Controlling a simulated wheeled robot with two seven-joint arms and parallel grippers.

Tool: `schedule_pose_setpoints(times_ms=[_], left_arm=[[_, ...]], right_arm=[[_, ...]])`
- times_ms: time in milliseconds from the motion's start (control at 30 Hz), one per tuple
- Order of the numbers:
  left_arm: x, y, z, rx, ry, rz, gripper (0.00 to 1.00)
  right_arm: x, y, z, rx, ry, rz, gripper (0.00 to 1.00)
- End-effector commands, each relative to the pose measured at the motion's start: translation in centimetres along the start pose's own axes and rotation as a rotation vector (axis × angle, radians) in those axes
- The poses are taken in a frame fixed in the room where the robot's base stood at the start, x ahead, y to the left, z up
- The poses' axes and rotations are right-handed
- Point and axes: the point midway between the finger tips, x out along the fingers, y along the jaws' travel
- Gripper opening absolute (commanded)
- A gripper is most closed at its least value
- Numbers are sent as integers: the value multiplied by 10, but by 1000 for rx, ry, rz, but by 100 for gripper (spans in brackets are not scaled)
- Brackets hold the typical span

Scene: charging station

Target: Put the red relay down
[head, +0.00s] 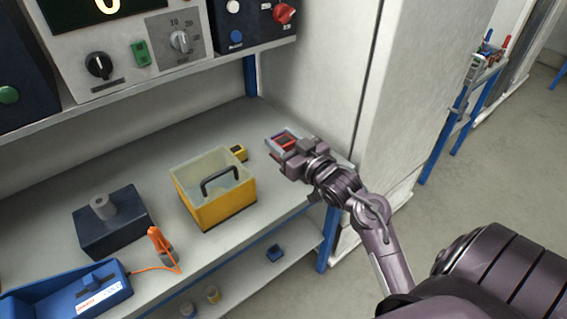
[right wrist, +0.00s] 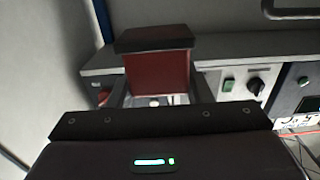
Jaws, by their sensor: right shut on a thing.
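My right gripper (head: 290,156) is at the right end of the workbench, over or close to a small grey-blue tray (head: 274,151). In the right wrist view the gripper (right wrist: 157,98) is shut on the red relay (right wrist: 157,75), a red block with a dark end, held between the two fingers. In the head view red parts show at the tray, partly hidden by the gripper; I cannot tell there whether the relay touches the tray. My left gripper is not in view.
A yellow box (head: 228,207) with a clear top and dark handle stands left of the gripper, with a small yellow device (head: 239,152) behind it. A dark block (head: 112,232) and blue charger (head: 70,302) are farther left. A white cabinet (head: 345,75) rises at the bench's right end.

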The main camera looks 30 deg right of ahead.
Motion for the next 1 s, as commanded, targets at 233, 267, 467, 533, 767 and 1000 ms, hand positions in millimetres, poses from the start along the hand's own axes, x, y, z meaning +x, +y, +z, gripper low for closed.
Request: schedule_pose_setpoints(times_ms=[233,267,467,533,767,1000], left_arm=[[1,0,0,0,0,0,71],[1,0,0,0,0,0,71],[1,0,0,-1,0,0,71],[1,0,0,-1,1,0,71],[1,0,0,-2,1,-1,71],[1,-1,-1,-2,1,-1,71]], right_arm=[[0,1,-38,-1,3,1,21],[0,0,-40,-1,3,1,21],[0,-2,-42,-1,0,0,21],[-1,-10,-39,-2,1,-5,21],[-15,-77,-16,-13,20,-3,21],[-44,-130,2,-3,12,52,21]])
